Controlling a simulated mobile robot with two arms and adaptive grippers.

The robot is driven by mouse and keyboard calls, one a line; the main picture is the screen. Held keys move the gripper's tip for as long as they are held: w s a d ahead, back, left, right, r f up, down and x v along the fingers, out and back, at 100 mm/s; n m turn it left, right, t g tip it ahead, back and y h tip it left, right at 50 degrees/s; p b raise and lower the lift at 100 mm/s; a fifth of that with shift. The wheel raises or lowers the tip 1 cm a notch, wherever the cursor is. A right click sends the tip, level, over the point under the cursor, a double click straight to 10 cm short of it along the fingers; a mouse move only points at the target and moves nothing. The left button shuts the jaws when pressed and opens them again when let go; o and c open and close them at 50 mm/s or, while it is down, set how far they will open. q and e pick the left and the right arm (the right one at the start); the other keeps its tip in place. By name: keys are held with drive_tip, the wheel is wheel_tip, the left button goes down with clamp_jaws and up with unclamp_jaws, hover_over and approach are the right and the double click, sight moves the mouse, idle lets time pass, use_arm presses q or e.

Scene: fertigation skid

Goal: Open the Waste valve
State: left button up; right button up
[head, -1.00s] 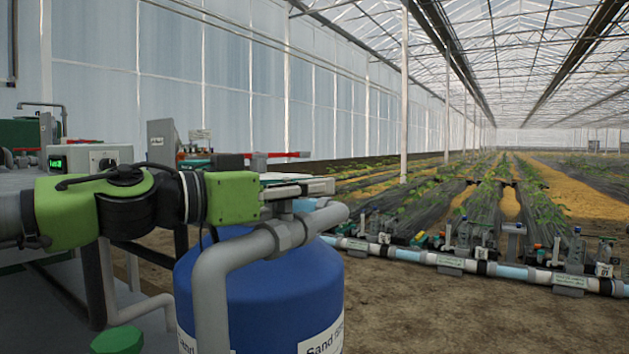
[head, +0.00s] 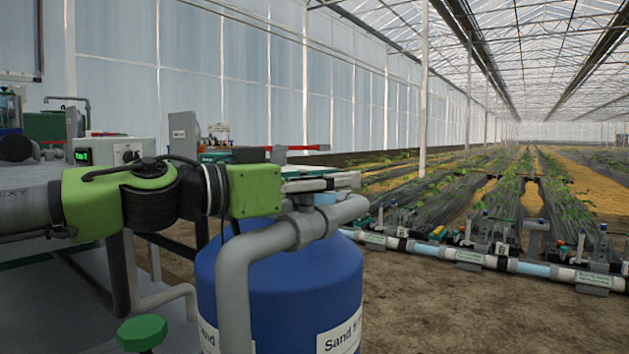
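No label reading Waste is legible, so I cannot tell which valve it is. A red lever handle (head: 306,148) lies level just beyond my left gripper. My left gripper (head: 345,180) comes in from the left, with its fingers just above the grey pipe (head: 285,235) on the blue tank. The fingers are seen side-on, so their gap is unclear, and whatever is behind them is hidden. A short light-blue pipe piece (head: 326,198) shows just under the fingers. My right gripper is not in view.
The blue sand filter tank (head: 290,285) stands below the arm. A green round knob (head: 142,332) is at lower left. A control box with a green display (head: 112,152) stands behind the arm. A white pipeline (head: 470,256) with valves crosses the floor at right, with open soil before it.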

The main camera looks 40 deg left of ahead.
use_arm(q)
drive_tip(key=v, duration=1.1)
drive_tip(key=shift+s, duration=0.4)
drive_tip(key=shift+a, duration=0.15)
